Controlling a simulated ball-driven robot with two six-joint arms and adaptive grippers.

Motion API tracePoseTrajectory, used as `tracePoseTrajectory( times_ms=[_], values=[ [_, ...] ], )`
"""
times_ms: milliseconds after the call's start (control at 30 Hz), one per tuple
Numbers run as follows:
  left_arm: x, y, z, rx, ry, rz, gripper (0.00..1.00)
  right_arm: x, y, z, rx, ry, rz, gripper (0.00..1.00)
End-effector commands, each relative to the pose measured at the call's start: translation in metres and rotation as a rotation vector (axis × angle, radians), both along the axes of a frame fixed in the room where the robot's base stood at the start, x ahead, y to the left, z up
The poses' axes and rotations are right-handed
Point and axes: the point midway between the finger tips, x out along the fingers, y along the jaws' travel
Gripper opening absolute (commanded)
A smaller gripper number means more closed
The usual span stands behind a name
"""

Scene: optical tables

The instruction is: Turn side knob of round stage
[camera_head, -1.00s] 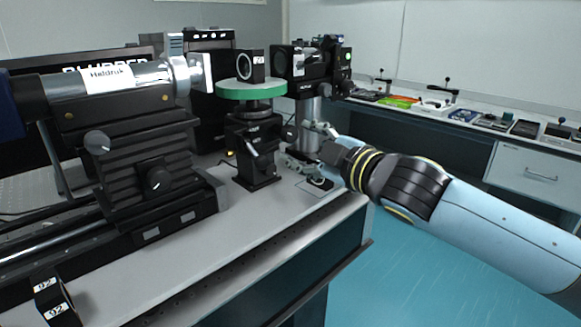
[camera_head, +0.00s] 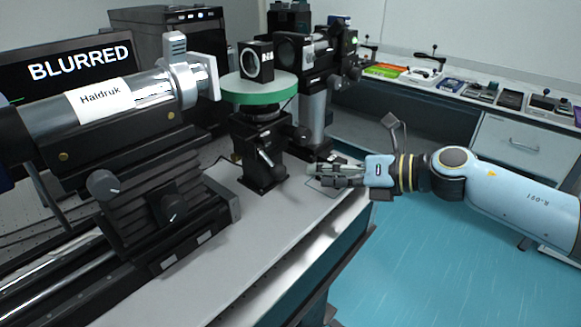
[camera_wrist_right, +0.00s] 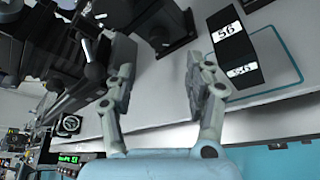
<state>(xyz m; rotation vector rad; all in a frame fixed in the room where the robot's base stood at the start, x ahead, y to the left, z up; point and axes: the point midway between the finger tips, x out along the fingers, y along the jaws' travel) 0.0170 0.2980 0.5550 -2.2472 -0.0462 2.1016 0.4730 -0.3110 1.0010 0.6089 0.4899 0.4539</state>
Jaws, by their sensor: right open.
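The round stage (camera_head: 258,88) has a pale top and a green rim and stands on a black mount (camera_head: 262,165) on the optical table. A lever with a silver end (camera_head: 266,157) is on the mount's near side. A dark side knob (camera_head: 298,138) shows faintly at the mount's right. My right gripper (camera_head: 316,172) is low over the table, right of the mount's base and apart from it. In the right wrist view my right gripper (camera_wrist_right: 162,72) is open and empty, with a dark mount and knob (camera_wrist_right: 162,40) beyond its fingers. My left gripper is not in view.
A lens holder (camera_head: 257,62) stands on the stage. A silver tube labelled Haldruk (camera_head: 105,100) on a black carriage fills the left. A black block marked 56 (camera_wrist_right: 232,45) is beside the right finger. A screen reads BLURRED (camera_head: 80,63). The table front is clear.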

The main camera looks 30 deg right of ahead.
Motion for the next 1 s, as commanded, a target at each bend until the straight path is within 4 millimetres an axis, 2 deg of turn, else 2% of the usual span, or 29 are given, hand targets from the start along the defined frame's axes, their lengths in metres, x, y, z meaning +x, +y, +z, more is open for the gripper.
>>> tracePoseTrajectory(
  times_ms=[100,333,500,767,833,1000],
  values=[
    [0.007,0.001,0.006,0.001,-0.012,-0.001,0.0,0.022,0.015,-0.004,0.007,-0.004,-0.004,0.53],
    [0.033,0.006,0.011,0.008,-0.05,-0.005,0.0,0.053,0.035,-0.018,0.005,-0.002,-0.002,0.53],
    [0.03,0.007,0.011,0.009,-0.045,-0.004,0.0,0.063,0.042,-0.022,0.003,-0.002,-0.002,0.53],
    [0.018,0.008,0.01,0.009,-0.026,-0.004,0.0,0.064,0.043,-0.023,0.001,-0.001,-0.002,0.53],
    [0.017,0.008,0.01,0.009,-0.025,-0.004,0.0,0.064,0.043,-0.023,0.001,-0.001,-0.002,0.48],
    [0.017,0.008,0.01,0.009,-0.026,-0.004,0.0,0.064,0.043,-0.023,0.003,-0.001,-0.001,0.26]
  ],
)
